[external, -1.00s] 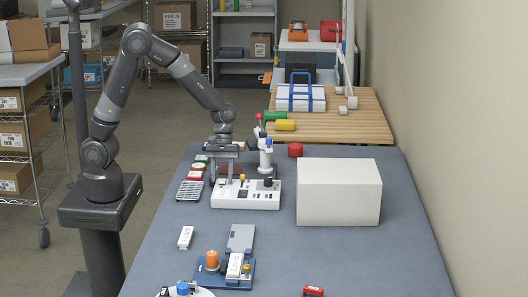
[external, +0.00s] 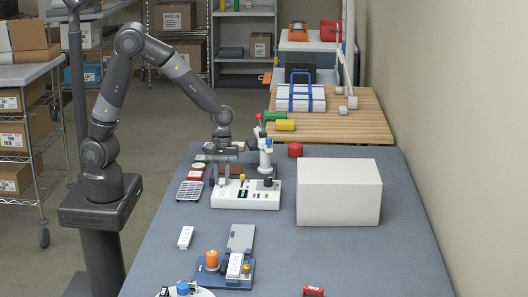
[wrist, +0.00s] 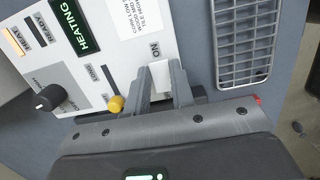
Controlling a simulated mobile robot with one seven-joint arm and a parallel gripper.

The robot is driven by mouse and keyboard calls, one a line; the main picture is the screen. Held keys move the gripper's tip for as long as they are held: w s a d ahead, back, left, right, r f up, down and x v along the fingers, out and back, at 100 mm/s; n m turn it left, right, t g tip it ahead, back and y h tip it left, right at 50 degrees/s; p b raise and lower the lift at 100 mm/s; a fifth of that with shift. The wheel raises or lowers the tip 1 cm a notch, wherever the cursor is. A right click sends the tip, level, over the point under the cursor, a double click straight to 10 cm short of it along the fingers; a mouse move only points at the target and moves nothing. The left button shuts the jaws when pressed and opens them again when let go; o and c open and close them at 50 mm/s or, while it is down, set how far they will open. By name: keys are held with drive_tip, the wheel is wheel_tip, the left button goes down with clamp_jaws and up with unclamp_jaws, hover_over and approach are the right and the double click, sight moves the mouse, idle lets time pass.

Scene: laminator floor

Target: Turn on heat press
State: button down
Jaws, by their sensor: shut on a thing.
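The heat press control panel (external: 258,200) is a white unit on the blue-grey table. In the wrist view its face (wrist: 104,50) carries a green-lit HEATING display (wrist: 74,26), READY lettering, a black knob (wrist: 48,98) and a yellow-tipped lever (wrist: 115,104). A white rocker-like switch (wrist: 160,72) sits beside the ON label. My gripper (wrist: 161,82) has its two fingers on either side of this switch, shut on it. In the external view my gripper (external: 219,181) is at the panel's left end, pointing down. The fingers partly hide the switch.
A grey grille-like tray (wrist: 246,40) lies close beside the panel; it also shows in the external view (external: 189,191). A stand with a blue-topped part (external: 266,158) rises behind the panel. A large white box (external: 338,192) stands to the right.

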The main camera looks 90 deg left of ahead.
sight(222, 180)
drive_tip(key=shift+d+y, duration=0.1)
drive_tip(key=shift+y, duration=0.2)
drive_tip(key=c, duration=1.2)
unclamp_jaws()
drive_tip(key=shift+c, duration=0.2)
wheel_tip(222, 180, up, 11)
drive_tip(key=a, duration=0.1)
drive_tip(key=shift+f, duration=0.15)
drive_tip(key=s+d+r+m+t, duration=0.1)
drive_tip(key=s+r+m+t, duration=0.1)
drive_tip(key=s+r+m, duration=0.3)
drive_tip(key=s+r+m+t+y, duration=0.1)
drive_tip(key=s+r+m+t, duration=0.2)
drive_tip(key=s+m, duration=1)
wheel_tip(222, 180, up, 2)
drive_tip(key=shift+s+d+t, duration=0.3)
drive_tip(key=shift+s+d, duration=0.05)
drive_tip(key=shift+s, duration=0.4)
